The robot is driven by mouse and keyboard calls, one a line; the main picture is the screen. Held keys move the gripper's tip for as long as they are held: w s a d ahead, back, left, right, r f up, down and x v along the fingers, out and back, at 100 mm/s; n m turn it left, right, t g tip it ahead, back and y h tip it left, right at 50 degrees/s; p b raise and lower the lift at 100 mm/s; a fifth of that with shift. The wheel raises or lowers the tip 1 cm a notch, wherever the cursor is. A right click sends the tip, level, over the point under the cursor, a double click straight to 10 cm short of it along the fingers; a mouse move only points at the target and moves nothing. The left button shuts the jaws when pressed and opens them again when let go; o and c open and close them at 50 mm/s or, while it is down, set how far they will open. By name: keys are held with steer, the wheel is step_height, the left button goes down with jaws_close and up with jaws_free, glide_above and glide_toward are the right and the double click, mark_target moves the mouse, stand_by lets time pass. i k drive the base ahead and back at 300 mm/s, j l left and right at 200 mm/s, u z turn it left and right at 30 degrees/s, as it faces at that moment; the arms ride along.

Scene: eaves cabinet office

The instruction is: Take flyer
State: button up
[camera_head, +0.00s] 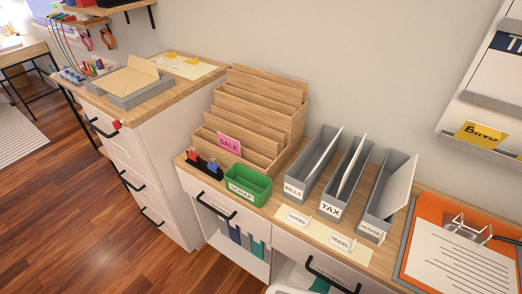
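A pink card marked "SALE" (229,145) stands upright at the front of a stepped wooden sorter (266,101), behind a green box marked "SCRAP" (247,185). A yellow card (481,134), its lettering hard to read, sits in the wall rack (472,148) at the right edge. Either card could be the flyer; no label says so. My gripper is not in view.
Grey files marked BILLS (295,189), TAX (330,210) and HOUSE (371,231) hold papers. A clipboard (405,265) lies at lower right. Red and blue small items (203,164) stand left of the green box. A higher cabinet (157,93) rises at left; wooden floor (75,215) is open.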

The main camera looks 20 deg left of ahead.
mark_target(227, 142)
steer(key=j, duration=1.35)
steer(key=i+j, duration=0.1)
steer(key=j, duration=1.25)
